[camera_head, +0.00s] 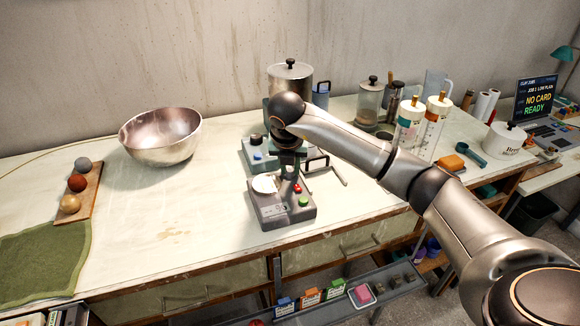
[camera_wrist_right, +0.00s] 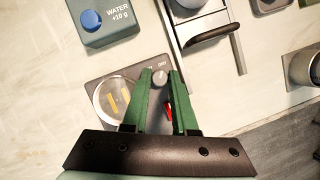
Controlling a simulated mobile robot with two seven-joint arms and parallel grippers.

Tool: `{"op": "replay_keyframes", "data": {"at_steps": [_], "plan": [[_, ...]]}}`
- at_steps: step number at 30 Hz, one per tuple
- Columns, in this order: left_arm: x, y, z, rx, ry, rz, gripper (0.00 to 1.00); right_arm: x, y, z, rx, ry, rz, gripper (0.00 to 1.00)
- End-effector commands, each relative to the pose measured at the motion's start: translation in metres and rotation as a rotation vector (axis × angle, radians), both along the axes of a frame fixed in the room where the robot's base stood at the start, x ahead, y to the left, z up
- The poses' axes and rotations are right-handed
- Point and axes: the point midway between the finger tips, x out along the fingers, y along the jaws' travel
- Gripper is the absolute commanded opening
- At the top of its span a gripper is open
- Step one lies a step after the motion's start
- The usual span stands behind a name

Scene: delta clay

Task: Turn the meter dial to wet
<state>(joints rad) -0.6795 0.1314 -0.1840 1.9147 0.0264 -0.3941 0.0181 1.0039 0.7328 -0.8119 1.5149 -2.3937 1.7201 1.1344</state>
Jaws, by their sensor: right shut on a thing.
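The meter is a grey box (camera_head: 270,218) with a pale round dish on top, a red button and a green button; it also shows in the right wrist view (camera_wrist_right: 98,80). Its small grey dial (camera_wrist_right: 160,77) sits near a "DRY" label. The other label is partly covered by a finger. My right gripper (camera_wrist_right: 161,74) has its green fingers shut on the dial, one on each side. In the head view my right gripper (camera_head: 288,172) comes down over the back of the meter and hides the dial. My left gripper is in neither view.
A blue-grey box marked "WATER +10 g" (camera_wrist_right: 105,18) stands just behind the meter. Beside it is a metal device with a black handle (camera_wrist_right: 209,33). A steel bowl (camera_head: 160,137) stands on the left of the table. The table between bowl and meter is clear.

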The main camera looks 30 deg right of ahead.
Motion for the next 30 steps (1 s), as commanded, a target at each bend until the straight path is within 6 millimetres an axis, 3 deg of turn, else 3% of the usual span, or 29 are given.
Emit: {"op": "replay_keyframes", "data": {"at_steps": [11,30], "plan": [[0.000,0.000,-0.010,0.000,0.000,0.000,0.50,0.000,-0.002,-0.001,-0.002,-0.003,0.161,0.00],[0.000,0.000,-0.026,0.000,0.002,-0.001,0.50,-0.001,-0.005,0.001,0.000,-0.004,0.754,0.00]]}}
